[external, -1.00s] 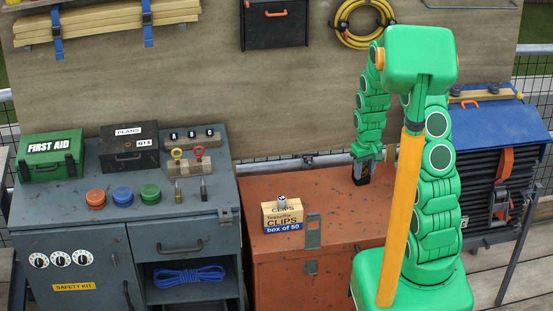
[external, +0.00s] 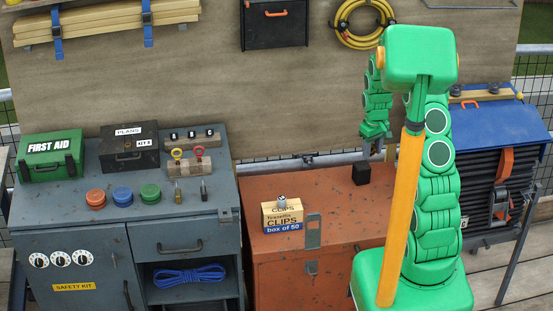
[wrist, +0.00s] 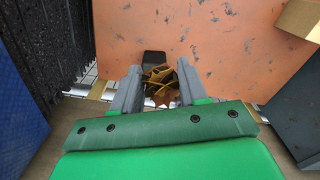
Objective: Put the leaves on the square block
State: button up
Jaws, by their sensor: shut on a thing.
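The square block (external: 361,174) is small and black and stands on the orange chest near its back right. In the wrist view the block (wrist: 154,58) shows just past my fingertips, partly behind the leaves. The leaves (wrist: 161,86) are a brown and yellow clump between my two grey fingers. My gripper (wrist: 158,76) is shut on them. In the external view my gripper (external: 376,147) hangs above and slightly right of the block, apart from it. The leaves are too small to make out there.
A clips box (external: 283,215) with a small metal thing on top stands on the orange chest (external: 335,208), left of the block. A grey cabinet (external: 150,215) is at the left. A blue-lidded black case (external: 495,130) is at the right. The chest top between clips box and block is clear.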

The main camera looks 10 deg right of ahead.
send_over(361, 166)
jog(key=shift+f, duration=4.95)
jog(key=shift+f, duration=0.15)
jog(key=o, duration=1)
